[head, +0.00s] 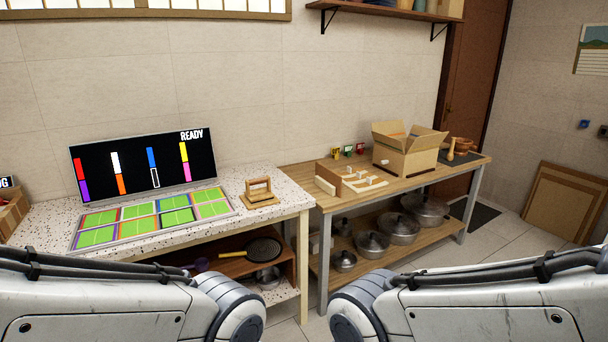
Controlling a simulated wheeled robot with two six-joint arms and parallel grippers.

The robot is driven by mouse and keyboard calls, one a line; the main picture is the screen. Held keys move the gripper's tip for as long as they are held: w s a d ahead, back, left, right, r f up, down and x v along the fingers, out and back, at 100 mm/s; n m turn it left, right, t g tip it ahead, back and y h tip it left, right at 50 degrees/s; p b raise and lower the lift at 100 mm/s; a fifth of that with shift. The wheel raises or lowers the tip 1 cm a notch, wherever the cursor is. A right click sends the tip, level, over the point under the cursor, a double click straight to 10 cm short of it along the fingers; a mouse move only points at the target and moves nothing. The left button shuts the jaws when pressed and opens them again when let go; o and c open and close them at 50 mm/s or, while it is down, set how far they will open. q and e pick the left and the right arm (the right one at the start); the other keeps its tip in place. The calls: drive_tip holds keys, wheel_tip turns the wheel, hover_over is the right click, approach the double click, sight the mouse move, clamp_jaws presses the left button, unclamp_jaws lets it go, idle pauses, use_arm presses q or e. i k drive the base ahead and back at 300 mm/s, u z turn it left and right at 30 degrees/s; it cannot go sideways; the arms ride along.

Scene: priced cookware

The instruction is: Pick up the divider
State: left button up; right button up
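On the wooden table (405,190) at the right, a shallow cardboard tray (331,173) holds pale upright pieces (365,179). A pale slab (325,186) stands at its left front edge. Which of these is the divider I cannot tell for sure. An open cardboard box (403,160) stands behind and to the right of the tray; its inside is mostly hidden. Only my two arm links show, low at the left and right. Neither gripper is in view.
A speckled counter (255,222) at the left holds a screen (143,160) reading "READY", a panel of green pads (150,218) and a small wooden stand (259,195). Lidded pots (400,228) fill the lower shelf. Wooden utensils (460,148) lie at the far right.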

sight(336, 180)
drive_tip(key=i, duration=2.4)
drive_tip(key=z, duration=1.75)
drive_tip(key=i, duration=1.15)
drive_tip(key=u, duration=1.5)
